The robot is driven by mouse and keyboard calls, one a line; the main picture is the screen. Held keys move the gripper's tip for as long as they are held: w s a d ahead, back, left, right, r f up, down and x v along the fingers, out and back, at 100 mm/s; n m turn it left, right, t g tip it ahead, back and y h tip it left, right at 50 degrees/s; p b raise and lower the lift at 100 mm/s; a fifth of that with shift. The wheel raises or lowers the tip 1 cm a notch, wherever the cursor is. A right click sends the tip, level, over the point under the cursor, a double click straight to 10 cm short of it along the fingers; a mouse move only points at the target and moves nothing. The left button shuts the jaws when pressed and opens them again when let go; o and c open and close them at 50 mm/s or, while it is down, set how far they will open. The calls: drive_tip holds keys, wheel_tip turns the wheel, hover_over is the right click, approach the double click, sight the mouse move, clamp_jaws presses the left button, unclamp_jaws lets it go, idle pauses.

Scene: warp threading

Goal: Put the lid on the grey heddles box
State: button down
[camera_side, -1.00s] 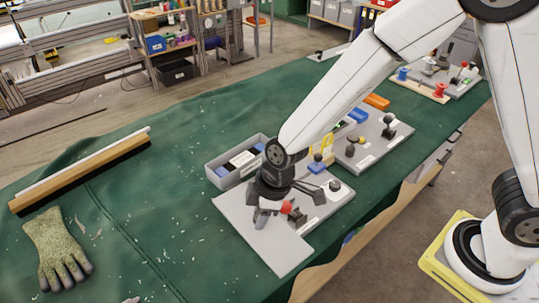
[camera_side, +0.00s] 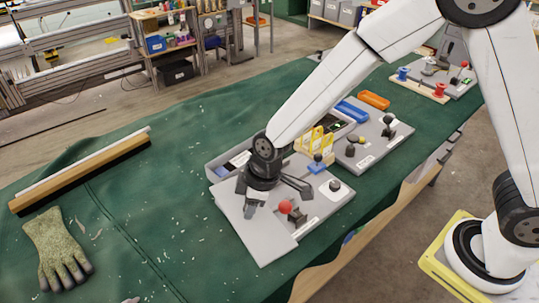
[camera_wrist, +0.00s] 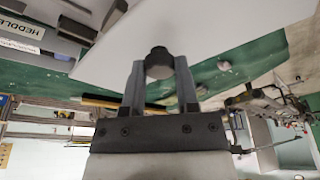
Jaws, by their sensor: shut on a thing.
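My gripper (camera_side: 250,208) is shut on the black knob (camera_wrist: 158,62) of the lid, a flat pale grey plate. The lid (camera_side: 256,238) shows below and around the gripper in the side view and fills the upper middle of the wrist view (camera_wrist: 205,25). It appears held above the board. The open grey heddles box (camera_side: 209,172) stands behind the gripper, with dividers and a white label inside. My gripper and arm hide much of it. Part of the box and its HEDDLE label (camera_wrist: 22,27) show at the wrist view's upper left.
A grey board (camera_side: 325,205) with a red-ball knob (camera_side: 285,206) and dark knobs lies right of the lid. A yellow rack (camera_side: 312,145), a blue tray (camera_side: 352,111) and an orange tray (camera_side: 374,100) stand beyond. A glove (camera_side: 55,250) and a wooden bar (camera_side: 80,170) lie left on green cloth.

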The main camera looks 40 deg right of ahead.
sight(232, 188)
drive_tip(key=w+m, duration=0.1)
drive_tip(key=w, duration=0.1)
drive_tip(key=w+d+m, duration=0.1)
drive_tip(key=w, duration=0.2)
drive_tip(key=w+m, duration=0.1)
drive_tip(key=w, duration=0.2)
drive_tip(key=shift+w+d+m+t+h, duration=0.15)
drive_tip(key=shift+d+m+t+h, duration=0.1)
drive_tip(key=shift+m+t+h, duration=0.15)
drive_tip(key=w+d+m+h, duration=0.3)
drive_tip(key=w+d+m, duration=0.8)
drive_tip(key=w, duration=0.6)
drive_tip(key=d, duration=0.2)
drive_tip(key=shift+w+d+m, duration=0.25)
drive_tip(key=shift+d+m, duration=0.05)
drive_tip(key=shift+d, duration=0.05)
drive_tip(key=shift+f, duration=0.25)
drive_tip(key=shift+f, duration=3.15)
drive_tip(key=shift+f, duration=0.45)
